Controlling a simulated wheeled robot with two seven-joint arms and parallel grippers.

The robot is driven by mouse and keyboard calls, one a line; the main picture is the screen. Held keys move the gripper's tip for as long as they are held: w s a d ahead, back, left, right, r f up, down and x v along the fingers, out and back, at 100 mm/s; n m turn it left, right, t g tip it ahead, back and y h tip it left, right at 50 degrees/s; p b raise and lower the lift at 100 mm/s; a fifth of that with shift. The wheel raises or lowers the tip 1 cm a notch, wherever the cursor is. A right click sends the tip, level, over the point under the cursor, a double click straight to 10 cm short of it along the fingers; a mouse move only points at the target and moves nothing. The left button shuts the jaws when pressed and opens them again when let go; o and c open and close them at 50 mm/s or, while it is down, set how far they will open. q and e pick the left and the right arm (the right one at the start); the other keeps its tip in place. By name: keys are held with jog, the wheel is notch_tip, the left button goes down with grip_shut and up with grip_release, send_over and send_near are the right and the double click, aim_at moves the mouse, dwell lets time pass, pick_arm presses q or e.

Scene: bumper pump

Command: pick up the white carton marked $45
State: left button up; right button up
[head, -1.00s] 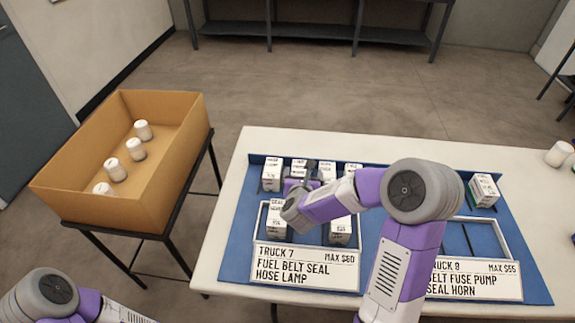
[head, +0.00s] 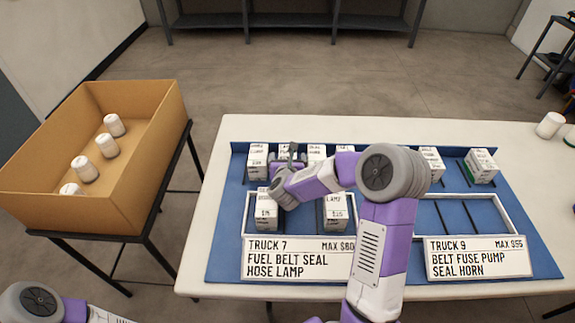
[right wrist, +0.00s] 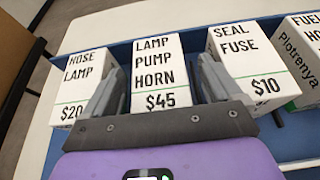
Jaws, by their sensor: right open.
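The white carton marked $45 (right wrist: 158,72), reading LAMP PUMP HORN, stands upright in the back row. In the head view this carton (head: 286,149) is partly hidden by my right gripper (head: 289,160). In the right wrist view my right gripper (right wrist: 160,88) is open, with one finger on each side of the $45 carton. Whether the fingers touch it, I cannot tell. My left gripper is out of view; only part of that arm shows at lower left.
The $20 carton (right wrist: 82,88) and $10 carton (right wrist: 243,65) stand close on either side. Front cartons sit in the Truck 7 tray (head: 297,237); the Truck 9 tray (head: 478,236) looks empty. A cardboard box (head: 130,190) with several white jars stands left.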

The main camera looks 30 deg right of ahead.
jog(key=shift+x, duration=0.85)
jog(key=shift+c, duration=0.3)
jog(key=c, duration=1.2)
jog(key=shift+r, duration=0.1)
jog(key=shift+r, duration=0.1)
